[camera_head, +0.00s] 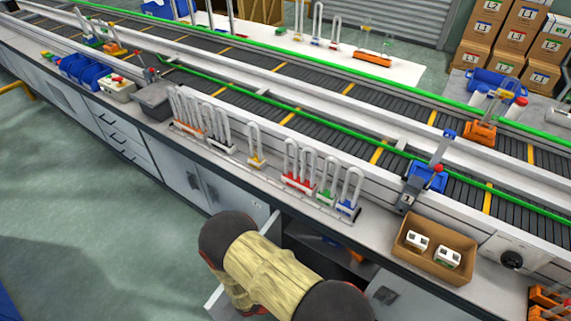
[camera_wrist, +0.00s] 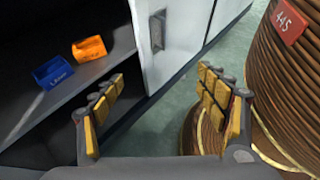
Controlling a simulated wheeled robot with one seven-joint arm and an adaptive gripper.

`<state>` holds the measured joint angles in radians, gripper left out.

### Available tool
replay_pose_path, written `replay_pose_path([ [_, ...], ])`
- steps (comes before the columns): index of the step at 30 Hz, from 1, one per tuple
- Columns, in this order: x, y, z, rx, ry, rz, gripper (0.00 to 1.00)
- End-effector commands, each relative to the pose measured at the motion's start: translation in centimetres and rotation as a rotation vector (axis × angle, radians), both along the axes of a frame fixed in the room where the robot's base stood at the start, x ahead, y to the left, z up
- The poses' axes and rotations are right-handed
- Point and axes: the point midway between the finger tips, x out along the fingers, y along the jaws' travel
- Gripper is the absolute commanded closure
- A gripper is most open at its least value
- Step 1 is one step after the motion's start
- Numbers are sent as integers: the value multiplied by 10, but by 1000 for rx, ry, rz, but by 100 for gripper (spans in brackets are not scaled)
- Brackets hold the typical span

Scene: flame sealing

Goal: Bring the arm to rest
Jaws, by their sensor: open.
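My gripper (camera_wrist: 160,112) is open and empty in the wrist view, its yellow-padded fingers spread apart. Between and beyond the fingers are a white cabinet door (camera_wrist: 172,45) with a dark handle and a strip of green floor. In the head view my arm (camera_head: 265,265) reaches down in front of the bench, by an open cabinet (camera_head: 320,250). My gripper is hidden there behind the arm.
Inside the cabinet, a blue bin (camera_wrist: 52,72) and an orange bin (camera_wrist: 89,48) sit on a grey shelf (camera_wrist: 75,88). A large brown cable reel (camera_wrist: 285,75) stands close on the right. The benchtop holds padlocks (camera_head: 300,172) and a cardboard box (camera_head: 433,250). Open floor (camera_head: 90,220) lies left.

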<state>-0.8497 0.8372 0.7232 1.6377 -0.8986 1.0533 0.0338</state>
Motion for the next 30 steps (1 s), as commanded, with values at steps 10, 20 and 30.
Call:
replay_pose_path([
  [10,-6,23,111,230,-136,-397,26],
  [20,-9,30,227,515,-312,-781,26],
  [30,-15,17,335,827,-526,-1094,26],
])
